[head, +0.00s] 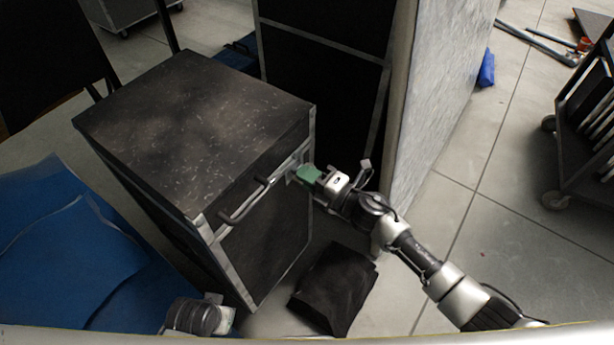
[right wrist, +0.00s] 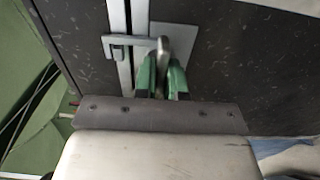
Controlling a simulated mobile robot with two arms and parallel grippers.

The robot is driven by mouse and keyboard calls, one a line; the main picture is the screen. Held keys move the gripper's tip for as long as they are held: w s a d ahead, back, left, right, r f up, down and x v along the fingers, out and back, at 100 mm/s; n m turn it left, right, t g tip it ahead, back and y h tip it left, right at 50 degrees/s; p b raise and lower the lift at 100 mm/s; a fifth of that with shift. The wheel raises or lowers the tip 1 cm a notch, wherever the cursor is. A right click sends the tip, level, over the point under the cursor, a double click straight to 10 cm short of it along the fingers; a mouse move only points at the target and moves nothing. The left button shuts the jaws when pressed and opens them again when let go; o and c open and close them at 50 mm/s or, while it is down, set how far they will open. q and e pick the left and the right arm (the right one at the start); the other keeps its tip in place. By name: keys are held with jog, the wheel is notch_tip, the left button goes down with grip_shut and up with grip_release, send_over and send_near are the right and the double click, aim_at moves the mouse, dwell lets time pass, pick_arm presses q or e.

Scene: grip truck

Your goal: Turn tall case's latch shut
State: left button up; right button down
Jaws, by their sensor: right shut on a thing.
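The tall case (head: 190,118) is a black speckled box with metal edges, standing upright on the floor left of centre. Its latch (right wrist: 130,42) is a small metal piece across the pale metal strip in the right wrist view, next to a square metal plate. My right gripper (head: 308,174) is at the upper right of the case's front. Its green fingers (right wrist: 162,78) are shut on the latch's upright lever. The fingers hide part of the lever, and the latch is mostly covered in the head view.
Bar handles (head: 245,200) stick out from the case's front. A black folded cloth (head: 334,287) lies on the floor before the case. Blue sheets (head: 65,250) lie at the left. A tall pale panel (head: 440,100) stands close behind my right arm. A wheeled cart (head: 585,125) is far right.

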pick_arm(q)
jog(key=shift+r, duration=0.1)
pick_arm(e)
jog(key=shift+f, duration=0.1)
dwell(0.3)
jog(key=c, duration=1.2)
grip_release()
pick_arm(q)
jog(key=shift+s+f+p, duration=0.2)
jog(key=shift+f+p, duration=0.15)
jog(key=shift+f, duration=0.75)
pick_arm(e)
jog(key=v, duration=1.1)
